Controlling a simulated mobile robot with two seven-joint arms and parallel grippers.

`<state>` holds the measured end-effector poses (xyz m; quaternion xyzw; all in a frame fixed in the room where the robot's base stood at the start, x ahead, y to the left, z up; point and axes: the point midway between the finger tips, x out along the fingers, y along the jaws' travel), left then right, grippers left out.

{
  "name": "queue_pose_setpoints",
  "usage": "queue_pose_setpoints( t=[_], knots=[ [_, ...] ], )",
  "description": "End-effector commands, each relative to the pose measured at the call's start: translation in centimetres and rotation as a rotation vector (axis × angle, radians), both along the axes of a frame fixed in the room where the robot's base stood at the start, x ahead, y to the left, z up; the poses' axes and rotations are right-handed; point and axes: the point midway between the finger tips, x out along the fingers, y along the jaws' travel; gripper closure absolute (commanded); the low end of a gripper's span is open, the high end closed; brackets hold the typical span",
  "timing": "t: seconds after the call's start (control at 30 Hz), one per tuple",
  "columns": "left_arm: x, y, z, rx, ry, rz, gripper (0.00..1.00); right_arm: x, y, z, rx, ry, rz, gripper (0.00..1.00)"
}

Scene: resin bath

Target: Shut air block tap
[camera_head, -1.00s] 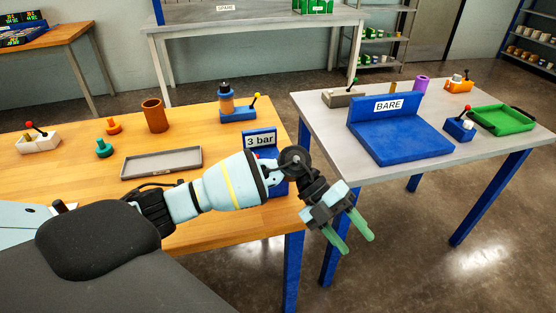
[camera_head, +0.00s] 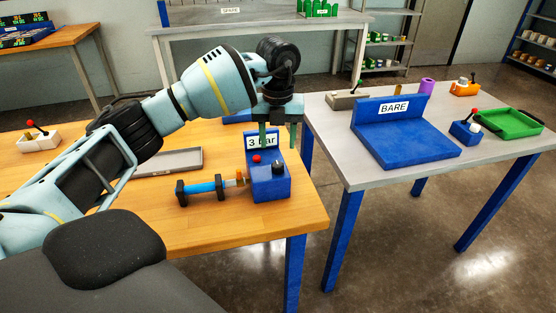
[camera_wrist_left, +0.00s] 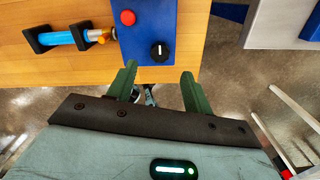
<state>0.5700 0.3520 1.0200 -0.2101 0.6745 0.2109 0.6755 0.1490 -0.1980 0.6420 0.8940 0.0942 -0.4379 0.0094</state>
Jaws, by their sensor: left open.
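The blue air block (camera_head: 270,190) sits near the right end of the wooden table, with a "3 bar" sign (camera_head: 261,142) at its back. On its top are a red button (camera_head: 257,159) and a black knob (camera_head: 278,167), the likely tap. In the left wrist view the knob (camera_wrist_left: 159,51) has a white line running up and down the picture. My left gripper (camera_head: 278,143) is open and empty, pointing down above the block's rear. In the left wrist view its fingers (camera_wrist_left: 159,72) are apart, with the knob beyond them, untouched. My right gripper is out of view.
A blue cylinder (camera_head: 204,187) in black holders lies left of the block, joined to it by an orange and brass fitting. A grey tray (camera_head: 170,162) is partly behind my arm. The right table (camera_head: 355,172) holds a blue "BARE" stand (camera_head: 410,145), across a gap.

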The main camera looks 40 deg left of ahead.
Motion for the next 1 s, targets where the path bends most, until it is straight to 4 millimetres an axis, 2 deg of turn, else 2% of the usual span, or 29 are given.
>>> queue_pose_setpoints(
  t=[0.2,0.4,0.6,0.83,1.0],
  knots=[
    [-0.1,0.0,-3.5,0.001,0.004,-0.001,0.49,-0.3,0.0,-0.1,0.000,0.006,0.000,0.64],
    [-0.1,0.0,-5.9,0.000,0.002,-0.002,0.49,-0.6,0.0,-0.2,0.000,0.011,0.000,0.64],
    [-0.1,0.0,-6.9,-0.001,0.001,-0.003,0.49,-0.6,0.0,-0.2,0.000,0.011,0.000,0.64],
    [0.0,-0.1,-6.9,-0.001,0.001,-0.003,0.49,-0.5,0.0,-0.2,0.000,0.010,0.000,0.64],
    [0.0,-0.1,-6.9,-0.001,0.000,-0.003,0.70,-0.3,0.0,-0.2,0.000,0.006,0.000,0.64]
  ],
)
